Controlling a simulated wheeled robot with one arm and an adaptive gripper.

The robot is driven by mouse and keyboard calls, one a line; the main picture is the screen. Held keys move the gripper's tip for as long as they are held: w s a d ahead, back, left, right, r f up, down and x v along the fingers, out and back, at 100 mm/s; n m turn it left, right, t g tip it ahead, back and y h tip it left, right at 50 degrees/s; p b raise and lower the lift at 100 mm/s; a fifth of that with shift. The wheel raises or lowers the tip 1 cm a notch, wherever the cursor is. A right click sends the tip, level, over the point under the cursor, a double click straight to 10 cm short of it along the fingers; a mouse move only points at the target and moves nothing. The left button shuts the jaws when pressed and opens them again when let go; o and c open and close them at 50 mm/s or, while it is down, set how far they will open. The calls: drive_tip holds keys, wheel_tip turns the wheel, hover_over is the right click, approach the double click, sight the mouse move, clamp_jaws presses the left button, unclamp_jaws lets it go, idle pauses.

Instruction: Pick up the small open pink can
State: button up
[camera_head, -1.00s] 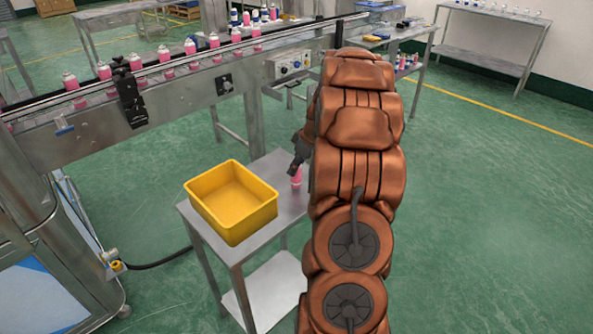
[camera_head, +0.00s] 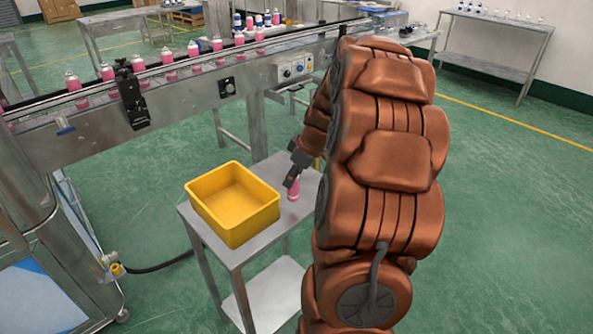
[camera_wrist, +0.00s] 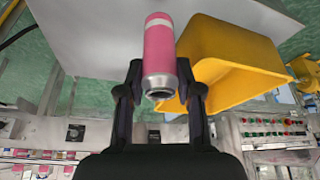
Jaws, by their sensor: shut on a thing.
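The small open pink can (camera_head: 293,190) stands on the small metal table beside the yellow bin. In the wrist view the pink can (camera_wrist: 159,50) lies between the two dark fingers, its open silver mouth facing the camera. My gripper (camera_head: 291,180) reaches down to the can's upper part. In the wrist view my gripper (camera_wrist: 160,84) is shut on the can near its mouth, one finger on each side. I cannot tell whether the can's base still touches the table.
The yellow bin (camera_head: 232,226) takes up much of the small metal table (camera_head: 262,239), close to the can's left. Behind it runs a conveyor (camera_head: 185,92) carrying several capped pink cans. Green floor lies open on the right.

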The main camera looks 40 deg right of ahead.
drive_tip(key=s+a+b, duration=0.1)
drive_tip(key=s+a, duration=0.3)
drive_tip(key=a, duration=0.2)
drive_tip(key=shift+s+a+r, duration=0.2)
drive_tip(key=shift+r, duration=0.15)
